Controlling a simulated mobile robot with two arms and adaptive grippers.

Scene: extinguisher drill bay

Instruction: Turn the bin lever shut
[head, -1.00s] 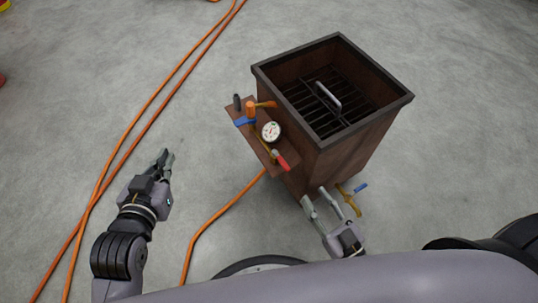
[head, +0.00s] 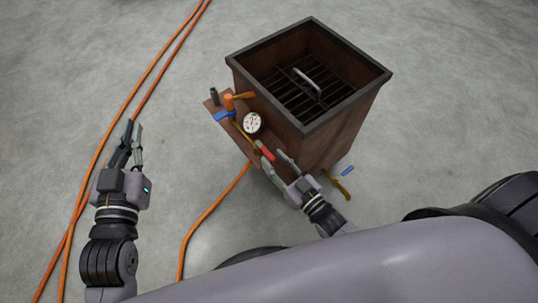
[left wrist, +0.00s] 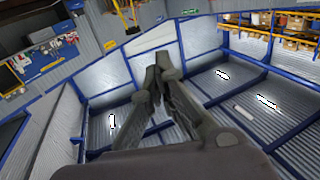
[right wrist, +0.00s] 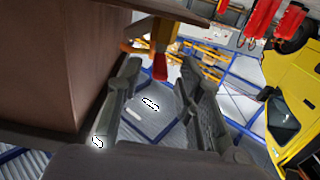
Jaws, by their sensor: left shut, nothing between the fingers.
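The rust-brown bin (head: 345,125) with a dark rim and a grate stands at the right of centre in the head view. Its side shelf (head: 232,128) carries a red lever (head: 266,151), a blue lever (head: 225,115) and an orange handle (head: 243,96). A low brass valve with a blue lever (head: 347,171) is at its near corner. My right gripper (head: 272,162) is open, its fingers either side of the red lever, which shows between them in the right wrist view (right wrist: 160,67); contact is unclear. My left gripper (head: 133,137) is shut and empty, left of the bin.
A white gauge (head: 252,122) sits on the shelf close to the red lever. A handle (head: 307,80) lies on the grate. Orange hoses (head: 150,85) run along the grey floor at left, and one (head: 212,220) leads to the bin.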

